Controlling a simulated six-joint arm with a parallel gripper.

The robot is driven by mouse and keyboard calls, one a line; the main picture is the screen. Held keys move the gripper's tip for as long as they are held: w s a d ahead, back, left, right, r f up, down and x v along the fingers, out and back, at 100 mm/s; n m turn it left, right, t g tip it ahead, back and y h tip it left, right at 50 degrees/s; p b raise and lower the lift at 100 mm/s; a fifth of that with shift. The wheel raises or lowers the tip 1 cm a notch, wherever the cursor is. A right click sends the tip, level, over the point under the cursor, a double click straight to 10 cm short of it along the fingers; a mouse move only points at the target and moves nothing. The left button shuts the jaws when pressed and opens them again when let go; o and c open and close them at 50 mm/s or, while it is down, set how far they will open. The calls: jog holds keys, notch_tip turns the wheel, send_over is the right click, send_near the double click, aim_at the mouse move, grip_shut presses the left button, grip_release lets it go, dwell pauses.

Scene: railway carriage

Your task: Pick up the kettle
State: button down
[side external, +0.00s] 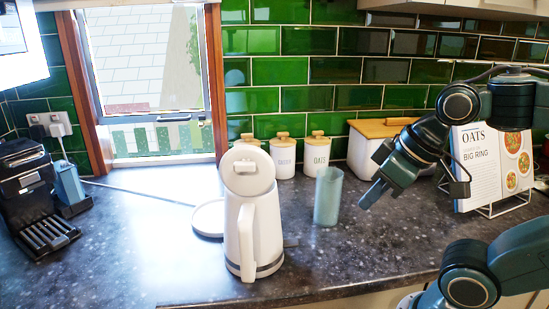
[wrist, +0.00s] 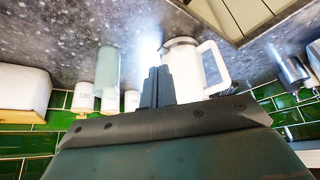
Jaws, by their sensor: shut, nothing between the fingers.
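The white kettle (side external: 252,215) stands upright on the dark speckled counter in the side view, with its handle facing the camera and its round lid tilted open. My gripper (side external: 374,194) is in the air to the right of the kettle, apart from it, with a pale green tumbler between them in the picture. Its fingers are shut and empty. In the wrist view the kettle (wrist: 180,52) appears upside down beyond my closed fingertips (wrist: 157,72), which hide part of it. Its handle shows on the right there.
A pale green tumbler (side external: 328,196) stands right of the kettle. A white round base (side external: 208,219) lies behind it. Lidded canisters (side external: 283,158) and a bread bin (side external: 365,149) line the tiled wall. A coffee machine (side external: 37,195) is at left. The front counter is clear left of the kettle.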

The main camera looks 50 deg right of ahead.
jog(key=c, duration=2.1)
grip_release()
jog(key=o, duration=0.8)
jog(key=n+t+y, duration=0.2)
jog(key=n+y, duration=0.3)
jog(key=n, duration=0.2)
send_near(251, 230)
jog(key=shift+s+d+f, duration=0.2)
jog(key=shift+d+f, duration=0.6)
jog(key=shift+d, duration=0.05)
jog(key=shift+x, duration=4.3)
jog(key=shift+a+f, duration=0.1)
jog(key=shift+f, duration=0.05)
